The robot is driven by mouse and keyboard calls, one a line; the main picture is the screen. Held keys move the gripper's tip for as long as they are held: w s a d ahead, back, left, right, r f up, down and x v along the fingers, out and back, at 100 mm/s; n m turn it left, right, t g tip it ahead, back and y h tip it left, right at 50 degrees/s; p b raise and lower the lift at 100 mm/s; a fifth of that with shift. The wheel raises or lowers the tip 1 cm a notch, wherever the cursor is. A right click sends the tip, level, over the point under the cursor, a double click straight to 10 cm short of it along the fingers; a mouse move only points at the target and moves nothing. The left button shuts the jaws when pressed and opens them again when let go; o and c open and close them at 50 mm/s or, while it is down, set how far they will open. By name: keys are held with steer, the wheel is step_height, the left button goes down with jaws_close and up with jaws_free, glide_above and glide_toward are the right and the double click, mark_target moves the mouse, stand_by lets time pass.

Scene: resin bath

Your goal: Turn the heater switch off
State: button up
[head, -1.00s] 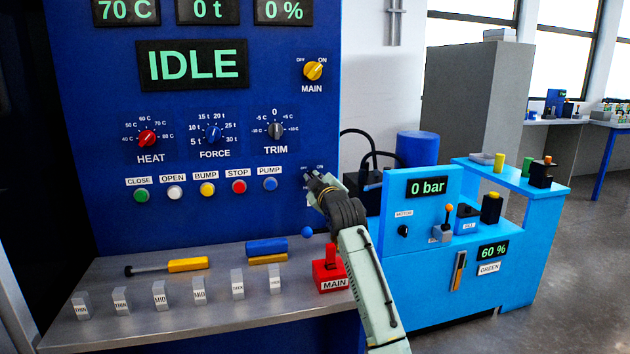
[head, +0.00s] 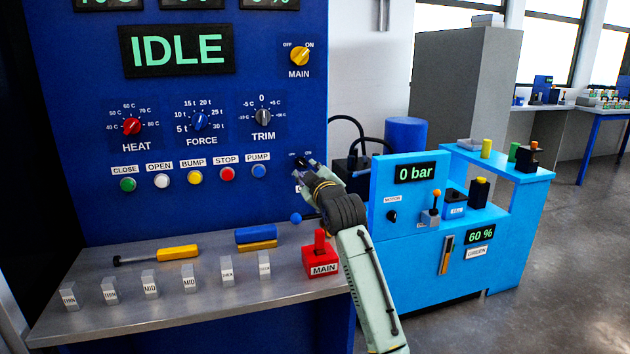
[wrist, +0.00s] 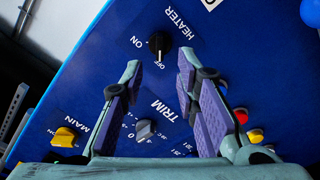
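The heater switch (wrist: 158,45) is a round black knob on the blue panel, between ON and OFF labels in the wrist view. Its white mark appears to point at OFF. In the head view the switch (head: 301,162) shows small and dark just above my fingertips, at the panel's lower right. My gripper (wrist: 160,63) is open and empty, its two fingers apart with the knob just beyond and between the tips. In the head view my gripper (head: 308,180) partly covers the area below the switch, including most of the heater label.
The yellow MAIN knob (head: 300,56) and the TRIM knob (head: 263,117) sit higher on the panel. A blue ball (head: 296,218) and a red MAIN switch (head: 320,258) are below my gripper. The light-blue unit (head: 400,265) stands to the right.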

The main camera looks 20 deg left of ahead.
steer(key=v, duration=0.6)
steer(key=shift+s+d, duration=0.2)
